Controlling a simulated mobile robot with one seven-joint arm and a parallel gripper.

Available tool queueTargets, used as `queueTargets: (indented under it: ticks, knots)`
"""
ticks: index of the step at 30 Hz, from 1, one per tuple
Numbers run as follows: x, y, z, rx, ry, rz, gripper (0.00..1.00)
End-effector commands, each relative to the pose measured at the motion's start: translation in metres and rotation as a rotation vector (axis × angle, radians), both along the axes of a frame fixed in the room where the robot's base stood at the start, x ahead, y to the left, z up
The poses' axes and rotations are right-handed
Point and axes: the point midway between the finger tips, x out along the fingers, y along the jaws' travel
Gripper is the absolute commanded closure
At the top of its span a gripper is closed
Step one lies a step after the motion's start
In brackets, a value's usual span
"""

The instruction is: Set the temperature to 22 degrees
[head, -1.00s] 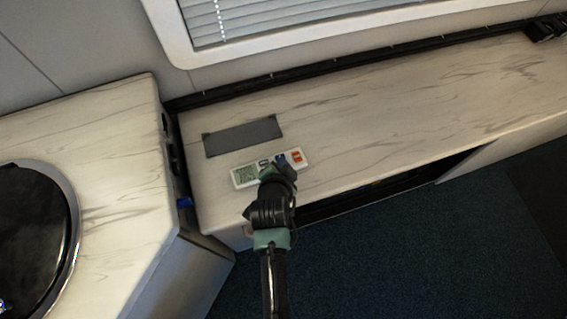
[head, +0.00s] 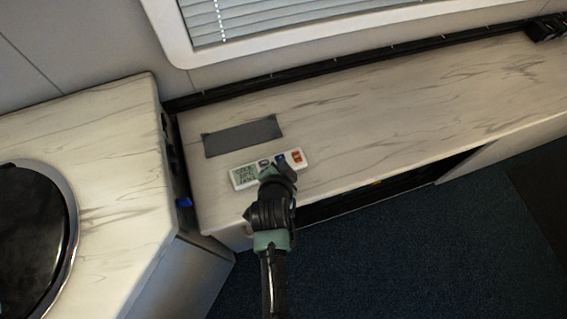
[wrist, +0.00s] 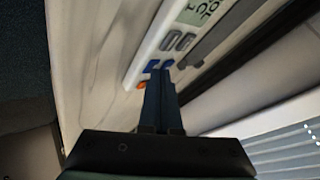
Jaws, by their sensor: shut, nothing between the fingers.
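A white temperature controller (head: 241,176) lies on the marble-patterned counter. It has a grey-green display at its left end, then grey buttons, a blue button (head: 280,158) and orange-red buttons (head: 297,157) at its right end. The display text is too small to read surely. My gripper (head: 278,172) is shut and empty at the controller's near edge, close below the blue button. In the wrist view the shut fingertips (wrist: 161,75) overlap the blue buttons (wrist: 153,66), with an orange button (wrist: 141,85) beside them. I cannot tell whether the tips touch a button.
A dark grey flat rectangle (head: 242,136) lies on the counter (head: 400,110) behind the controller. A window with blinds (head: 270,18) is above. A round black-lidded thing (head: 35,240) is on the left counter.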

Motion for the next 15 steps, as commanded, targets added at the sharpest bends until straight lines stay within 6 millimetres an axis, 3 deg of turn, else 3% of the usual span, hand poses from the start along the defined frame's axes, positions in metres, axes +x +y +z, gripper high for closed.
queueTargets:
  ticks: [9,15]
  knots:
    - [-0.001,0.0,0.015,0.0,0.001,0.0,1.0]
    - [-0.001,0.0,0.015,0.0,0.001,0.0,1.0]
